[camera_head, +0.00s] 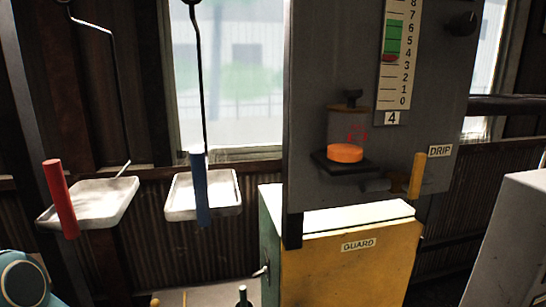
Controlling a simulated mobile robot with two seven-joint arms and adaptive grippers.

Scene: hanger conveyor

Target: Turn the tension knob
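A round black knob (462,22) sits on the dark grey panel at the upper right. No label beside it is readable, so I cannot tell for certain that it is the tension knob. Left of it is a vertical gauge (397,75) numbered from 0 to 8 at the frame's top edge. The gauge has a green band (393,38) and a red marker (389,58) at about 3 to 4. A plate with a 4 is below it. Neither of my grippers is in view.
An oiler with orange liquid (345,153) and a yellow DRIP lever (417,175) are on the panel. Below stands a yellow GUARD box (345,270).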

